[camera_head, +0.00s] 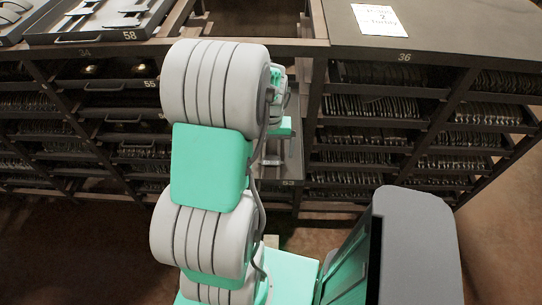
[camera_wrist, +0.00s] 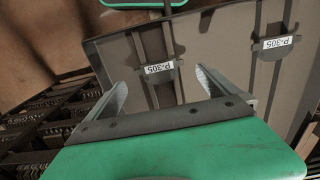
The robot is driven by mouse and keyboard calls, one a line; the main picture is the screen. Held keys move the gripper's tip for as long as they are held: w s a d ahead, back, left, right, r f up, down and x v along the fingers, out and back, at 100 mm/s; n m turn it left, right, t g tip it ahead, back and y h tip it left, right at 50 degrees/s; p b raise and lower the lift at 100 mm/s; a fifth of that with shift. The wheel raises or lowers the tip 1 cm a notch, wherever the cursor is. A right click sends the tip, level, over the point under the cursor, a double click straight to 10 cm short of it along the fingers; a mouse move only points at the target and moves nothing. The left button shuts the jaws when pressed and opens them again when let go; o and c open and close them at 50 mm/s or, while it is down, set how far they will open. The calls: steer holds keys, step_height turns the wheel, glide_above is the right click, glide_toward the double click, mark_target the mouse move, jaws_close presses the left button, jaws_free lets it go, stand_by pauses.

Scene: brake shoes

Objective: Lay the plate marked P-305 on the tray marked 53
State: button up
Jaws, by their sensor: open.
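In the wrist view, two dark narrow plates with white P-305 labels lie on a grey-brown flat surface. One plate (camera_wrist: 158,70) has its labelled end between and just beyond my fingers. The other plate (camera_wrist: 277,43) is further right. My gripper (camera_wrist: 158,80) is open, its two fingers spread apart, with nothing clearly held between them. In the head view, the tray marked 53 (camera_head: 289,184) stands out from the rack behind my arm. My arm hides part of this tray and most of my gripper there.
Racks of narrow shelves filled with dark plates stand left (camera_head: 30,103) and right (camera_head: 365,105). A tray marked 58 (camera_head: 130,35) lies on top at the upper left. A white paper sign (camera_head: 379,19) lies on the right rack's top. Brown floor is open in front.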

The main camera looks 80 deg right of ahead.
mark_target(270, 161)
step_height(270, 161, up, 9)
steer(key=b, duration=0.1)
steer(key=w+a+r+n+t+h, duration=0.15)
steer(key=w+a+n, duration=0.25)
steer(key=w+a, duration=0.55)
steer(key=w+a+r+n, duration=0.3)
steer(key=w+a, duration=0.4)
steer(key=w, duration=0.6)
steer(key=w+a+n+t+y, duration=0.1)
steer(key=a+n, duration=0.7)
steer(key=a, duration=1.7)
steer(key=shift+w+r+n+t, duration=0.4)
steer(key=shift+w+t, duration=0.15)
steer(key=shift+w, duration=0.45)
steer(key=shift+d+y, duration=0.1)
steer(key=shift+y, duration=0.15)
